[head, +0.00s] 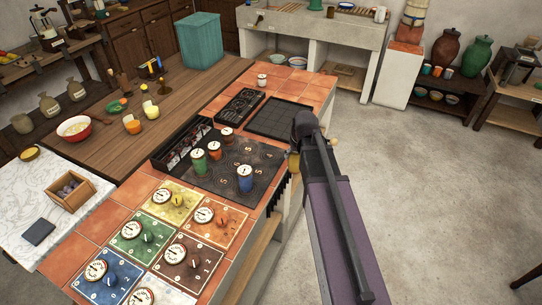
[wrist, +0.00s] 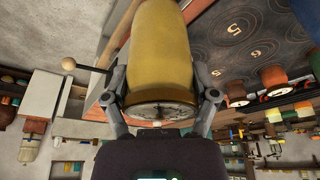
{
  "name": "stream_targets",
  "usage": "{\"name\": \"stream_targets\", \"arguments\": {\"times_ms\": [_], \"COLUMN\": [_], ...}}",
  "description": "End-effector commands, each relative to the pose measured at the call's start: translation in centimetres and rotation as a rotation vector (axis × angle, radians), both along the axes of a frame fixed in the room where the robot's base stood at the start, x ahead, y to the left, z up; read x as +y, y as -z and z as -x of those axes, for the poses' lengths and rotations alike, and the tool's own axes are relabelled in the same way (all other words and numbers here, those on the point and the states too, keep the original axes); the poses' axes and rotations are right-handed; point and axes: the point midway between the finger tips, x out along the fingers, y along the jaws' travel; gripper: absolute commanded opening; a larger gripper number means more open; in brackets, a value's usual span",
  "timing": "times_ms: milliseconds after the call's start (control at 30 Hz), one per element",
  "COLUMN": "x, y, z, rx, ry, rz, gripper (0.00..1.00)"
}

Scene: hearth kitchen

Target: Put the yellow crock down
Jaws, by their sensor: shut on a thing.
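The yellow crock (wrist: 160,50) fills the upper middle of the wrist view, with a dial face on its near end. My gripper (wrist: 163,98) is shut on it, one finger on each side. In the head view my gripper (head: 298,145) hides most of the crock; a yellow sliver (head: 293,163) shows beside the counter's right edge. Whether the crock touches anything below is hidden.
The dark hob plate (head: 215,178) with numbered rings bears green (head: 199,162), orange (head: 214,150) and blue (head: 245,178) crocks. A black grid plate (head: 281,118) lies behind. Coloured dial panels (head: 173,202) are in front. Floor (head: 420,200) at right is clear.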

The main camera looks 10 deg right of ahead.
Motion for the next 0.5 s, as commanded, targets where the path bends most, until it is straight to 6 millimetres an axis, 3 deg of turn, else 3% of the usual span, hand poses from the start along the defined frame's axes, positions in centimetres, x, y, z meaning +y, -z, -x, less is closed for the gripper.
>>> {"name": "stream_targets", "arguments": {"times_ms": [200, 500], "x": [2.6, 3.1], "y": [-0.5, -0.5], "z": [1.4, 1.4], "rx": [-0.001, -0.001], "ry": [-0.073, -0.088], "rz": [0.0, -0.001], "gripper": [0.15, 0.15]}}
